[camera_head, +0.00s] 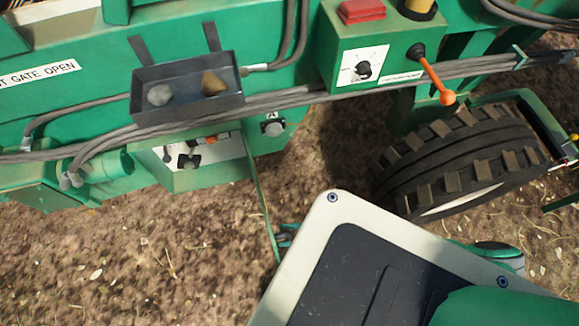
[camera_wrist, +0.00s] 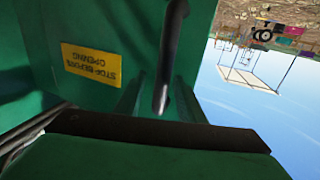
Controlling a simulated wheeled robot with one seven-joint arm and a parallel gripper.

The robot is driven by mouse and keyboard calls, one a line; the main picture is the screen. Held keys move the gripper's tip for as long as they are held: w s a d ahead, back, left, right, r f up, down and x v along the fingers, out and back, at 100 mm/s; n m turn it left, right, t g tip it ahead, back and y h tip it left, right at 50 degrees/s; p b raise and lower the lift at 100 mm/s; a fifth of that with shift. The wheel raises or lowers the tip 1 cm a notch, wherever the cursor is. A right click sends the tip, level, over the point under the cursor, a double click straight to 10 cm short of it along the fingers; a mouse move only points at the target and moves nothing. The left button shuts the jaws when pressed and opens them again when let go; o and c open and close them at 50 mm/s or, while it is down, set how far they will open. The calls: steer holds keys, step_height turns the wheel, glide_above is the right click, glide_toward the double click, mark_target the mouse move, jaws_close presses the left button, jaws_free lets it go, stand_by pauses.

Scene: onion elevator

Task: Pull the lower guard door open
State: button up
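The lower guard door (camera_head: 262,205) shows in the head view as a thin green edge, swung out from the lower green box (camera_head: 200,165), whose switches are exposed. In the wrist view a green panel (camera_wrist: 85,25), which looks like this door, carries a yellow label (camera_wrist: 91,65) reading "STOP BEFORE OPENING", upside down. A dark bar handle (camera_wrist: 170,50) stands off the panel. My gripper (camera_wrist: 162,82) has one finger on each side of the handle, with a visible gap on the left. In the head view my gripper (camera_head: 286,237) is small and partly hidden by my arm, beside the door's lower end.
A large black tyre (camera_head: 455,155) stands to the right. Bare soil (camera_head: 130,260) lies open at lower left.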

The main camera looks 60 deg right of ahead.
steer(key=v, duration=1)
steer(key=shift+s+d, duration=0.25)
steer(key=shift+s, duration=0.1)
steer(key=w+a+r+m+h, duration=0.2)
steer(key=w+a+r+h, duration=0.2)
steer(key=a+r, duration=0.5)
steer(key=w+a+r+m+g+h, duration=0.1)
steer(key=w+a+r+m+h, duration=0.2)
steer(key=a, duration=1.3)
steer(key=w+r, duration=0.3)
steer(key=r, duration=0.3)
steer(key=shift+w+a+r+h, duration=0.3)
steer(key=shift+w+a+h, duration=0.1)
steer(key=shift+c, duration=0.6)
